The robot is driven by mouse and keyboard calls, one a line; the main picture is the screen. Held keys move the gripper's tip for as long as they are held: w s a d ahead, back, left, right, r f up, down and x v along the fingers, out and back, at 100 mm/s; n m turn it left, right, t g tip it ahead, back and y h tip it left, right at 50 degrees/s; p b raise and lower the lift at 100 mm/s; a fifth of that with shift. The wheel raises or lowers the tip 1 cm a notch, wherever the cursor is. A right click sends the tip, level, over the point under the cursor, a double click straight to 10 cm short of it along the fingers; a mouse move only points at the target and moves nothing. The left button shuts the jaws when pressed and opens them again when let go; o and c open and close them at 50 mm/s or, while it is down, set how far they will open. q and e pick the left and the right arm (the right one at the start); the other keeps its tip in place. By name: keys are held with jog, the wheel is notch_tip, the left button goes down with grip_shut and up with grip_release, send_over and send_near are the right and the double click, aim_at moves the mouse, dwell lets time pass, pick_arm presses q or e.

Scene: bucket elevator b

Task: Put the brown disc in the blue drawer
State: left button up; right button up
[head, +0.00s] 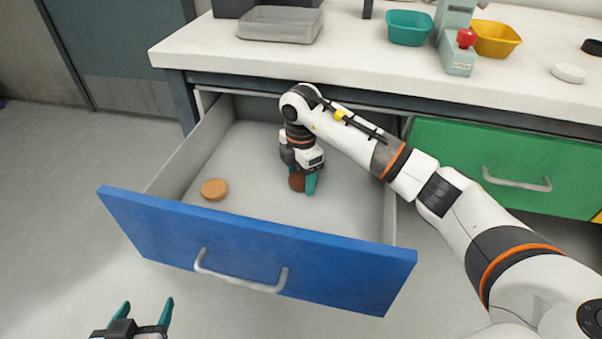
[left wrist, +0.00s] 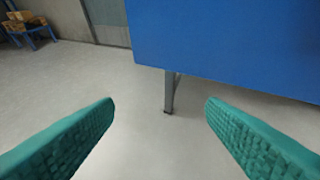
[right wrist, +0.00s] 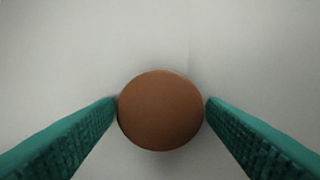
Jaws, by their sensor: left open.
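The blue drawer (head: 250,252) is pulled open, its pale floor visible from above. My right gripper (head: 304,186) reaches down inside it, right of centre. The brown disc (head: 296,182) is between its fingertips, partly hidden by a finger. In the right wrist view the brown disc (right wrist: 160,110) faces the camera, with a green finger against each side. I cannot tell whether the disc touches the drawer floor. My left gripper (head: 146,310) is open and empty, low in front of the drawer. The left wrist view shows the blue drawer front (left wrist: 240,45) ahead.
A lighter orange-brown disc (head: 214,189) lies in the drawer's left part. A closed green drawer (head: 515,165) is at right.

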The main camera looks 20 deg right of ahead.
aim_at(301, 179)
jog(key=shift+o, duration=0.9)
jog(key=shift+r, duration=0.3)
notch_tip(301, 179, up, 7)
jog(key=shift+r+p, duration=0.1)
jog(key=shift+p, duration=0.9)
pick_arm(q)
jog(key=s+a+f+g+y, duration=0.1)
jog(key=s+a+f+g, duration=0.1)
jog(key=s+f+g, duration=0.2)
jog(key=s+g, duration=0.1)
jog(key=s, duration=0.1)
jog(key=shift+s+a+f, duration=0.3)
jog(key=shift+f, duration=0.05)
